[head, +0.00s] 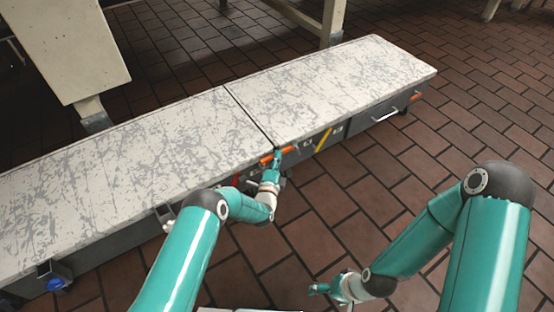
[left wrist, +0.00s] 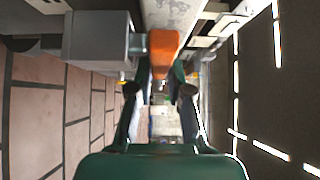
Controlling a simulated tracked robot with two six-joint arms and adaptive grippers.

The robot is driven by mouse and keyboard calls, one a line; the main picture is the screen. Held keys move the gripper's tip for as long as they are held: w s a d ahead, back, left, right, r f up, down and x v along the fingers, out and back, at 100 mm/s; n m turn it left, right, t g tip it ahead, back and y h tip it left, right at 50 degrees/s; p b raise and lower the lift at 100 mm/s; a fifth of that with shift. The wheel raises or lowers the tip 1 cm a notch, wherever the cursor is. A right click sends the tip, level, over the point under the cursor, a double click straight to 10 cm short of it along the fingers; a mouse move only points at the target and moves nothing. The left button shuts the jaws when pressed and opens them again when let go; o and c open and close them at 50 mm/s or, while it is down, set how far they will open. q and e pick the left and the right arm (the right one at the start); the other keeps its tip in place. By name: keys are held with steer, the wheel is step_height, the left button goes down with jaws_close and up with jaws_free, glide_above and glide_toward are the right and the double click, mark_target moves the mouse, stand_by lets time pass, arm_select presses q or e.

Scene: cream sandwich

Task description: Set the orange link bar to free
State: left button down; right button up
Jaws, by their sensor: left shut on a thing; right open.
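The orange link bar (head: 266,160) sits on the front side of the long bench, at the seam between its two top sections. My left gripper (head: 277,155) is at the bar and shut on it. In the left wrist view the orange bar (left wrist: 163,50) lies between the fingertips of my left gripper (left wrist: 160,82). The bar's ends and mounting are partly hidden by the gripper. My right gripper (head: 322,289) is open and empty, low over the brick floor, well away from the bench.
The bench top (head: 330,85) is pale and scuffed. Its front carries a metal handle (head: 385,116), another orange part (head: 415,97) at the right end and a blue knob (head: 54,284) at the left. A grey box (left wrist: 100,38) lies close beside my left gripper.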

arm_select(q)
step_height(320, 180, up, 3)
steer(key=m+g+p, duration=0.1)
steer(key=p, duration=0.1)
steer(key=m+g+p, duration=0.1)
steer(key=p, duration=0.1)
steer(key=shift+d+f+y, duration=0.15)
steer(key=shift+y, duration=0.15)
steer(key=shift+w+d+r+m+g+y+p, duration=0.2)
steer(key=shift+d+r+m+g+y+p, duration=0.1)
steer(key=shift+r+m+g+p, duration=0.4)
steer(key=shift+w+d+r+m+g+y+p, duration=0.2)
steer(key=shift+d+r+m+g+y+p, duration=0.15)
steer(key=shift+g+p, duration=0.25)
steer(key=shift+a, duration=0.1)
steer(key=c, duration=1.1)
jaws_free()
